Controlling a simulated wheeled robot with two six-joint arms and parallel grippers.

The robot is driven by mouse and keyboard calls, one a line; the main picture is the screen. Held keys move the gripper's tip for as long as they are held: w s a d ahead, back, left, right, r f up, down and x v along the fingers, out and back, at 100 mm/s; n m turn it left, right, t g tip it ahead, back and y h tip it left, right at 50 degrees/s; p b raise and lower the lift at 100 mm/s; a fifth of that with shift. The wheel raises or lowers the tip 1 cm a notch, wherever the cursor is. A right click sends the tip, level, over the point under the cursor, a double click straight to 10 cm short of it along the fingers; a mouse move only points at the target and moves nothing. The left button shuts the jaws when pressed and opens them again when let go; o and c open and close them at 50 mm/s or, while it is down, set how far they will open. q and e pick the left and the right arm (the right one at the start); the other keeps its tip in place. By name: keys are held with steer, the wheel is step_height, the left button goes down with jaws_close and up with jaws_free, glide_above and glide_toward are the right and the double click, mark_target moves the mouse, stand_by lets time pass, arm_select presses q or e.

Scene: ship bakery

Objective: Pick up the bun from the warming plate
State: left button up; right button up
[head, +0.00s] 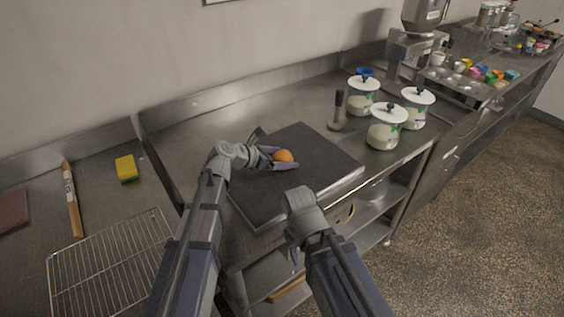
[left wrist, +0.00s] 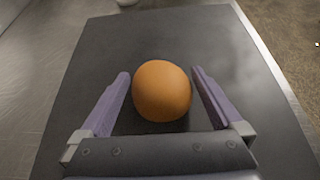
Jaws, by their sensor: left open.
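The bun (head: 284,156) is round and orange-brown and rests on the dark, flat warming plate (head: 318,154). My left gripper (head: 281,158) is low over the plate with its fingers on either side of the bun. In the left wrist view the bun (left wrist: 162,91) lies between the open purple fingers, with a gap showing on each side. The plate (left wrist: 157,38) fills most of that view. My right gripper (head: 294,250) hangs at the plate's front edge, mostly hidden behind its own wrist, so its jaw state cannot be told.
Three white-lidded pots (head: 384,128) and a dark-handled tool (head: 338,112) stand right of the plate. A wire rack (head: 112,262), a yellow sponge (head: 126,168) and a wooden-handled brush (head: 72,200) lie on the left counter. The steel counter (head: 200,133) behind the plate is clear.

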mark_target(282, 153)
arm_select(q)
steer(key=c, duration=1.1)
steer(key=shift+c, duration=0.2)
step_height(282, 153, up, 10)
steer(key=p, duration=1)
steer(key=shift+r, duration=0.15)
